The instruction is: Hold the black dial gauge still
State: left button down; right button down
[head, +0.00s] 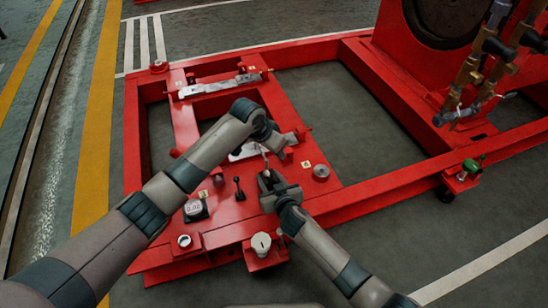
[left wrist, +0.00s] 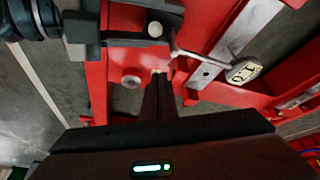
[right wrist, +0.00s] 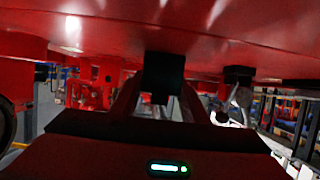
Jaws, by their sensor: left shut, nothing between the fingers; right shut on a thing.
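My right gripper (head: 268,182) is shut on a small dark thing low over the red base plate. In the right wrist view a black block (right wrist: 163,74) sits between its fingertips; I take it for the black dial gauge, though no dial face shows there. The left wrist view shows a dark block with a white dot (left wrist: 155,28) by the right gripper. My left gripper (head: 264,152) is shut and empty, close to the right one; in the left wrist view its fingertips (left wrist: 158,82) are together, apart from that block.
The red frame (head: 350,205) carries a black lever (head: 238,188), a white-faced square device (head: 195,209), a silver cylinder (head: 321,172) and a pale round cap (head: 261,243). A metal bar (head: 220,86) lies behind. Brass pipework (head: 470,75) stands at right. The framed opening at centre right is clear.

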pick_arm(q)
jog(key=a+v, duration=0.1)
jog(key=v, duration=0.8)
jog(key=shift+s+a, duration=0.35)
jog(key=shift+a, duration=0.1)
pick_arm(e)
jog(key=c, duration=1)
grip_release()
jog(key=shift+s+d, duration=0.1)
jog(key=shift+s, duration=0.05)
jog(key=v, duration=1.1)
jog(key=shift+s+r, duration=0.2)
jog(key=shift+s, duration=0.1)
pick_arm(q)
jog(key=shift+f, duration=0.1)
